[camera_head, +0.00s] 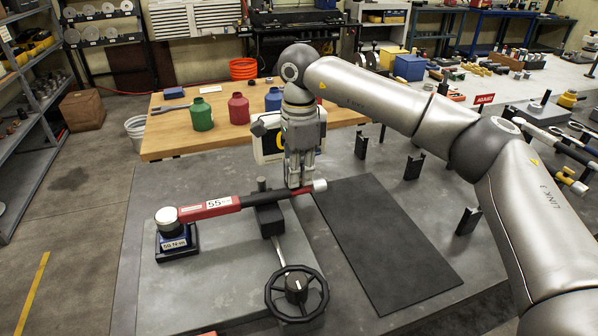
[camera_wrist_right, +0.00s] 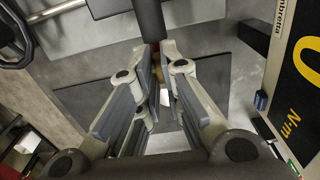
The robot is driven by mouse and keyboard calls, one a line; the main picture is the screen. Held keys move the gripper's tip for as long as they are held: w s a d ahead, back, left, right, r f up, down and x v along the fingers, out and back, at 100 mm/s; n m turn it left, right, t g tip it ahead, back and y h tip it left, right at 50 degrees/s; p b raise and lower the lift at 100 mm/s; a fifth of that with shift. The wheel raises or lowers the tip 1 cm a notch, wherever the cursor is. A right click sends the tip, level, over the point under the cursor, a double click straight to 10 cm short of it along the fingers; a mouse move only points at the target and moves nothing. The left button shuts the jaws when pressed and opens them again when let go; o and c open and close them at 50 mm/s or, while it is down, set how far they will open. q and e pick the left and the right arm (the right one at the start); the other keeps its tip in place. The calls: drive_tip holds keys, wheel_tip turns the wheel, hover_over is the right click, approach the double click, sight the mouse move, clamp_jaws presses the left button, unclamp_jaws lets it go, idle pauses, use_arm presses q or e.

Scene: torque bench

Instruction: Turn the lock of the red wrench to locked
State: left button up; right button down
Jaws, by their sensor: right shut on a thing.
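The red wrench (camera_head: 222,205) lies level across the bench, with a "55" label on its red body and a black grip (camera_head: 268,196). Its round head sits on a dark block with a blue part (camera_head: 175,243) at the left. A black support (camera_head: 268,218) stands under its middle. My right gripper (camera_head: 296,184) points down and is shut on the wrench's lock near the pale end cap (camera_head: 320,185). In the right wrist view, the dark grip (camera_wrist_right: 150,20) runs up to my fingers (camera_wrist_right: 158,80). The fingers mostly hide the lock; its setting cannot be read. My left gripper is out of view.
A black handwheel (camera_head: 297,292) stands in front of the support. A dark mat (camera_head: 385,245) lies to the right, with black holders (camera_head: 413,166) beyond it. Coloured bottles (camera_head: 239,108) stand on the wooden table.

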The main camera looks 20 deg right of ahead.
idle(0.3)
drive_tip(key=c, duration=1.6)
unclamp_jaws()
drive_tip(key=shift+r, duration=0.1)
wheel_tip(320, 180, up, 12)
